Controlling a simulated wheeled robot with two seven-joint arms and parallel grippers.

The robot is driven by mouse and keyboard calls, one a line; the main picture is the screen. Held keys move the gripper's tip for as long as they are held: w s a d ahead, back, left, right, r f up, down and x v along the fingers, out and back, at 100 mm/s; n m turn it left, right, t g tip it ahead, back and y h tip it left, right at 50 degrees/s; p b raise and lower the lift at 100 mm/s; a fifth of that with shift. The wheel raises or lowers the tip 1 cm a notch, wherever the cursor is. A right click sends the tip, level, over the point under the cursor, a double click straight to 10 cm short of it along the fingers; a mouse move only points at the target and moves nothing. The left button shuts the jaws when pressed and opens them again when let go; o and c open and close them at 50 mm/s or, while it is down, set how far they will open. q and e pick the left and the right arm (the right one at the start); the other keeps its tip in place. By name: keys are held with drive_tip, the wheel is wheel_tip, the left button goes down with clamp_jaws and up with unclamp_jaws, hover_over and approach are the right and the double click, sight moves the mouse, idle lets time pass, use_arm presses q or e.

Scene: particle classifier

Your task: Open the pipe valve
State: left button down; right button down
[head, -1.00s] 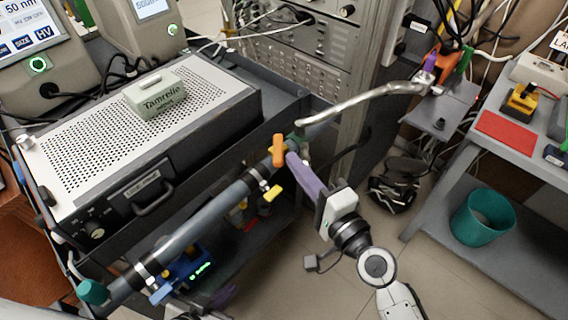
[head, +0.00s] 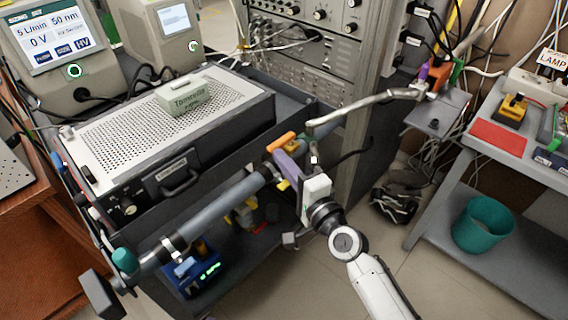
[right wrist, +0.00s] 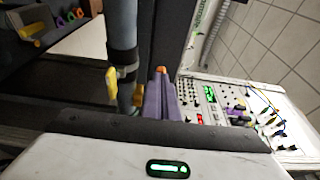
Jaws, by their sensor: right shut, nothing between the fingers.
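The grey pipe (head: 215,207) runs along the front of the cart, rising to the right in the head view. Its orange valve handle (head: 280,142) sits near the right end and lies roughly along the pipe. My right gripper (head: 284,163) has purple fingers, shut and empty, just below the handle; I cannot tell whether they touch it. In the right wrist view, the shut fingers (right wrist: 160,103) are beside the upright pipe (right wrist: 122,30), with the handle's orange end (right wrist: 160,69) just past their tips. My left gripper is not in view.
A perforated instrument box (head: 150,128) fills the cart top. A bent silver pipe (head: 365,103) leads right from the valve area. A teal bin (head: 482,224) stands under the right bench. A yellow part (right wrist: 112,84) juts out by the pipe. Open floor lies right of my arm.

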drive_tip(key=shift+a+r, duration=0.3)
drive_tip(key=shift+a, duration=0.25)
drive_tip(key=shift+a+r, duration=0.25)
drive_tip(key=shift+a, duration=0.3)
drive_tip(key=d+f+v, duration=0.1)
drive_tip(key=v, duration=1)
drive_tip(key=shift+w, duration=0.35)
drive_tip(key=shift+d, duration=0.1)
